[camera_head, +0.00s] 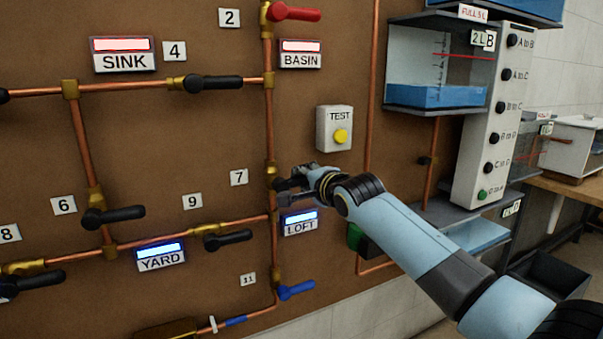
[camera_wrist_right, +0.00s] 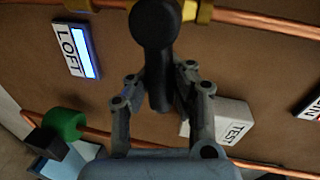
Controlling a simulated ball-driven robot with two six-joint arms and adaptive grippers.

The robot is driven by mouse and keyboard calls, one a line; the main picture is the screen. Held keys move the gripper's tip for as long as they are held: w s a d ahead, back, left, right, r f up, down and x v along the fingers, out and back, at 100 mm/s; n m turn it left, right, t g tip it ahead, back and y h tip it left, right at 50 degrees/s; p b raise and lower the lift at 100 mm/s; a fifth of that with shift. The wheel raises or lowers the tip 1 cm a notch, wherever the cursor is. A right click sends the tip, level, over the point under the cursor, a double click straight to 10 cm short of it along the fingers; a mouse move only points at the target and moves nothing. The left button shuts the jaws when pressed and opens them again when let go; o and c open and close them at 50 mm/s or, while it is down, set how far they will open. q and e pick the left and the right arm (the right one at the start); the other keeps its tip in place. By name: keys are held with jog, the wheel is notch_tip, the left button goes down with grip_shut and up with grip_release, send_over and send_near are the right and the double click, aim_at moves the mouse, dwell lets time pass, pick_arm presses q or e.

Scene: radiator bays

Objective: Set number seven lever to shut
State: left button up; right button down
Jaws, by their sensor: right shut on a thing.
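The number seven lever sits on the vertical copper pipe, beside the "7" plate (camera_head: 239,177). In the right wrist view the black lever (camera_wrist_right: 156,40) points across its pipe, away from the brass valve body. My right gripper (camera_head: 288,190) reaches it from the right and hides most of it in the head view. In the right wrist view the gripper (camera_wrist_right: 162,82) is shut on the lever, with one finger on each side of the handle. My left gripper is not in view.
The lit LOFT sign (camera_head: 300,222) is just below the gripper, and the TEST box (camera_head: 334,128) is above right. A blue lever (camera_head: 296,290) is lower on the same pipe. The number nine lever (camera_head: 228,239) is lower left. A water tank (camera_head: 440,70) stands right.

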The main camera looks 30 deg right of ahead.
jog(key=shift+s+f+m, duration=0.15)
jog(key=shift+f+m, duration=0.45)
jog(key=shift+f, duration=0.15)
jog(key=shift+f+y, duration=0.1)
jog(key=shift+y, duration=0.2)
jog(key=c, duration=1.2)
grip_release()
jog(key=shift+s+r, duration=0.25)
jog(key=shift+r, duration=0.05)
jog(key=shift+o, duration=0.4)
jog(key=shift+w+d, duration=0.1)
jog(key=shift+w, duration=0.05)
jog(key=shift+r, duration=0.1)
jog(key=s+a+r, duration=0.1)
jog(key=s+r, duration=0.1)
jog(key=s, duration=0.9)
jog(key=shift+s+r, duration=0.15)
jog(key=shift+s, duration=0.2)
